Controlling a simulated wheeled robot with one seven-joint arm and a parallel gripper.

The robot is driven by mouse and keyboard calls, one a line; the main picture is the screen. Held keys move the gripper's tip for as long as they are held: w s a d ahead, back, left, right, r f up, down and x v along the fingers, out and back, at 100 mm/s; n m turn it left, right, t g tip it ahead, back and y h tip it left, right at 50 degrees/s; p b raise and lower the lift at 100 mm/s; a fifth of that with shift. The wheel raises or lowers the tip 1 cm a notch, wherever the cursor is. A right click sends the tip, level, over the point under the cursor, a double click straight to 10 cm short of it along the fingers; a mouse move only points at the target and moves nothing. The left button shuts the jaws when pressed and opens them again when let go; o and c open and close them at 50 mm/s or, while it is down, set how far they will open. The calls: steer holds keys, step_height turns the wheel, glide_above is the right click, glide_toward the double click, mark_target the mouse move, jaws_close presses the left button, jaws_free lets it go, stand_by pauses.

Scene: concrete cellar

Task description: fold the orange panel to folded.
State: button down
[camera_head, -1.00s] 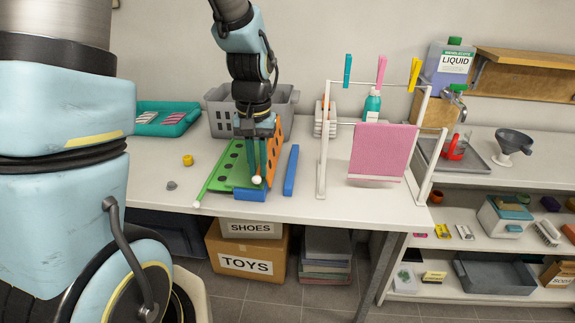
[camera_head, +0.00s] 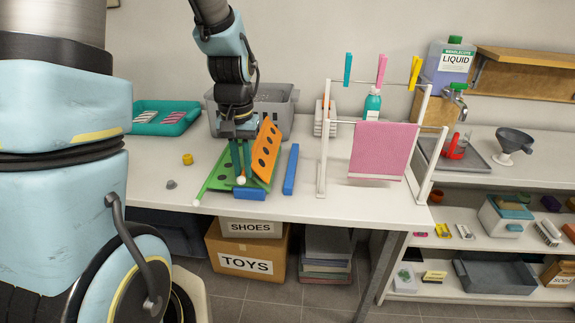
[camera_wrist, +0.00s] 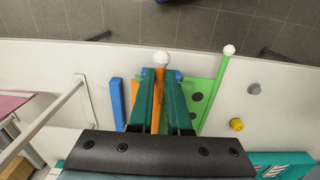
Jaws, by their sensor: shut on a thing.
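The orange panel (camera_head: 266,150) has dark round spots and a white-tipped rod at its edge. It stands tilted, leaning left over the green panel (camera_head: 212,182), which also has dark spots and a white-tipped rod. A blue part (camera_head: 249,194) shows at their front. My gripper (camera_head: 241,172) is shut on the orange panel's rod edge. In the wrist view, the orange edge (camera_wrist: 159,98) lies between my green fingers (camera_wrist: 161,90), its white tip past them. The green panel (camera_wrist: 205,95) is just right there. My fingers and wrist hide part of both panels.
A separate blue bar (camera_head: 291,170) lies right of the panels, then a white rack (camera_head: 323,150) with a pink cloth (camera_head: 381,150). A grey basket (camera_head: 275,108) and teal tray (camera_head: 165,118) stand behind. A yellow piece (camera_head: 187,159) and grey piece (camera_head: 171,184) lie left.

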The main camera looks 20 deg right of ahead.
steer(key=shift+w+a+f, duration=0.2)
steer(key=shift+a+f, duration=0.05)
steer(key=shift+a, duration=0.15)
steer(key=shift+w+a+f+b, duration=0.35)
steer(key=shift+a+f+b, duration=0.2)
steer(key=shift+a+f, duration=0.25)
steer(key=c, duration=0.8)
jaws_free()
steer(key=shift+r, duration=0.15)
